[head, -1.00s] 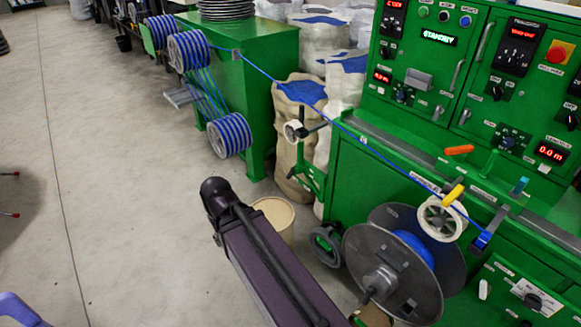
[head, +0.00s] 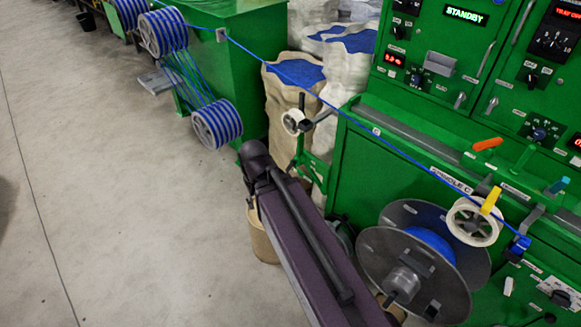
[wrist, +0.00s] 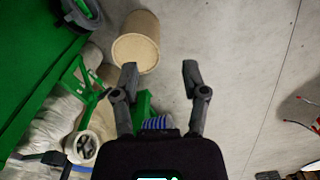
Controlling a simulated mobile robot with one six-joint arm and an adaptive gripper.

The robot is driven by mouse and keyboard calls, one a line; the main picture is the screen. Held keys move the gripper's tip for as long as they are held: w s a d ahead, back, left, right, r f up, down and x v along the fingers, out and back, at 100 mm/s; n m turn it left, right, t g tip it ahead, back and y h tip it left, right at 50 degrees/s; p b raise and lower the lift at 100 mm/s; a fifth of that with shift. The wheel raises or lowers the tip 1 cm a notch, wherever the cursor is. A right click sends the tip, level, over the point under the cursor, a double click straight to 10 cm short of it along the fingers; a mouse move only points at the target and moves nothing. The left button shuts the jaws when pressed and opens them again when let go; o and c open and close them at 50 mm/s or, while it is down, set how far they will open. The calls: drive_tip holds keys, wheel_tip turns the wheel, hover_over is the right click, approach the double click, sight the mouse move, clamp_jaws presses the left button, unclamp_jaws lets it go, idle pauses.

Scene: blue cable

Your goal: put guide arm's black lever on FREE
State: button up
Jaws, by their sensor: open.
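In the head view, the green guide arm (head: 308,163) stands at the left end of the green machine, with a white pulley (head: 291,122) near its top. A small black lever (head: 324,117) sticks out beside the pulley; which marking it points to is too small to read. In the wrist view, the pulley (wrist: 86,147) and green bracket (wrist: 88,84) lie left of my gripper (wrist: 159,75). A dark bar (wrist: 42,158), likely the lever, shows beside the pulley. My gripper is open and empty, apart from all of these; the head view shows only my purple arm.
A blue cable (head: 385,147) runs from striped rollers (head: 217,124) past the guide arm to the right. A grey reel (head: 385,262) stands right of my arm. Sacks (head: 290,85) stand behind the guide arm. A tan drum (wrist: 135,48) is close to my fingers.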

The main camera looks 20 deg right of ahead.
drive_tip(key=shift+o, duration=0.4)
drive_tip(key=shift+w+d, duration=0.1)
drive_tip(key=shift+w, duration=0.05)
drive_tip(key=n+t+h+b, duration=0.6)
drive_tip(key=n+h+b, duration=1.1)
drive_tip(key=b, duration=3.9)
approach(288, 169)
drive_tip(key=a, duration=0.3)
drive_tip(key=shift+s+a+f, duration=0.1)
drive_tip(key=shift+s+a, duration=0.05)
drive_tip(key=shift+s, duration=0.3)
drive_tip(key=x, duration=1.3)
drive_tip(key=shift+w+d, duration=0.15)
drive_tip(key=shift+d, duration=0.25)
